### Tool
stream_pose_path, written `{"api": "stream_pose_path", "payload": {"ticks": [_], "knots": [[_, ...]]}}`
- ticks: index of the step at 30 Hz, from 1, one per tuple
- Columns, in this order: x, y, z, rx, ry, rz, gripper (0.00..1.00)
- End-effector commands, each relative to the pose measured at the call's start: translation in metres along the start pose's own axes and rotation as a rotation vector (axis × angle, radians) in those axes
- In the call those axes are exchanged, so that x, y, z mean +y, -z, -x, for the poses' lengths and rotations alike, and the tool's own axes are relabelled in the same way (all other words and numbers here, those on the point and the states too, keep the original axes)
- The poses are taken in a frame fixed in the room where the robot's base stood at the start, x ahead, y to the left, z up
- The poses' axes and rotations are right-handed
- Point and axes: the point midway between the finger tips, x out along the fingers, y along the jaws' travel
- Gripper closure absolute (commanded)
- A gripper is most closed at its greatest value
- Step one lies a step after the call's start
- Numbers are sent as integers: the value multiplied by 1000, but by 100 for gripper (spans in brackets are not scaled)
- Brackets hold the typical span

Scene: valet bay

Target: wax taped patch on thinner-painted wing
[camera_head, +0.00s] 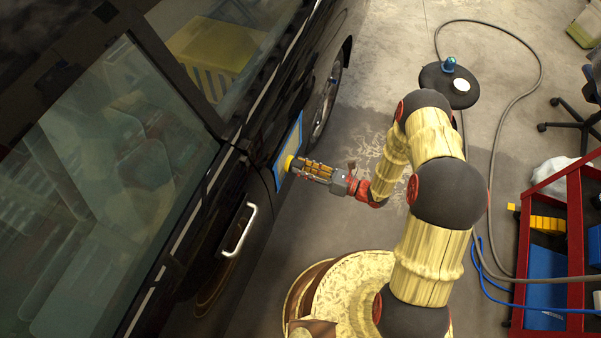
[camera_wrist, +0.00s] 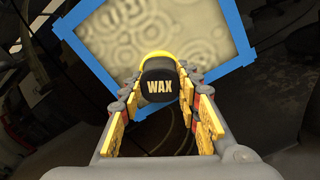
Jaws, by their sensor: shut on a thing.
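The taped patch (camera_wrist: 150,35) is a pale panel with swirl marks, framed by blue tape (camera_wrist: 253,55). In the head view the blue-edged patch (camera_head: 289,150) sits on the side of the dark car (camera_head: 262,135), ahead of a silver door handle (camera_head: 240,230). My gripper (camera_wrist: 158,95) is shut on a black wax applicator (camera_wrist: 158,86) lettered WAX, with a yellow pad (camera_wrist: 158,57). In the head view my gripper (camera_head: 300,166) holds the yellow pad (camera_head: 287,163) at the patch's lower part. I cannot tell whether the pad touches the surface.
A round black stool (camera_head: 435,86) holding a blue bottle and a white item stands on the floor at the back. A grey hose (camera_head: 540,70) loops around it. A red cart (camera_head: 577,215) stands at the right. A wheeled chair (camera_head: 577,118) is behind it.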

Motion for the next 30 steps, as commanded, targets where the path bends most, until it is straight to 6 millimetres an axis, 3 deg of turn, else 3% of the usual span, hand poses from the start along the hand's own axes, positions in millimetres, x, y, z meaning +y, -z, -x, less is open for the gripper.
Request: {"api": "stream_pose_path", "payload": {"ticks": [30], "knots": [[-55,-32,1,0,0,0,92]]}}
